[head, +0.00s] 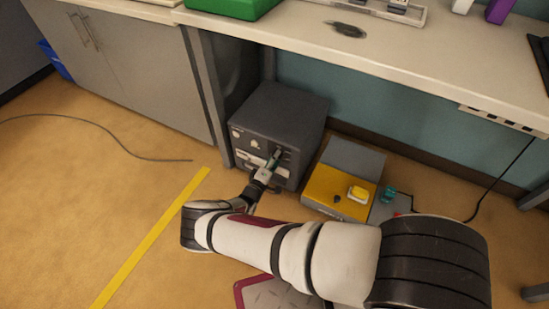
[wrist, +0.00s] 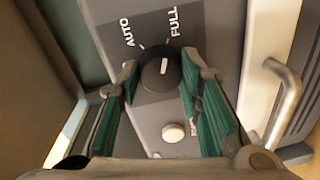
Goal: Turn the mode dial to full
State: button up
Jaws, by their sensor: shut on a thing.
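The mode dial (wrist: 160,74) is a round black knob with a short white mark, on a dark panel lettered AUTO at upper left and FULL at upper right. In the head view my gripper (head: 277,155) is at the front of the dark grey box (head: 290,105), and hides the dial there.
Below the dial is a round pale knob (wrist: 173,132), and at right a metal handle (wrist: 284,105). A yellow and grey box (head: 338,180) stands close on the right of the dark box. The worktop (head: 290,35) overhangs behind. Open floor (head: 100,200) lies left.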

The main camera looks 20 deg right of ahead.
jog(key=shift+m, duration=0.7)
jog(key=shift+f, duration=0.1)
jog(key=o, duration=1.2)
jog(key=shift+c, duration=0.2)
jog(key=v, duration=1.2)
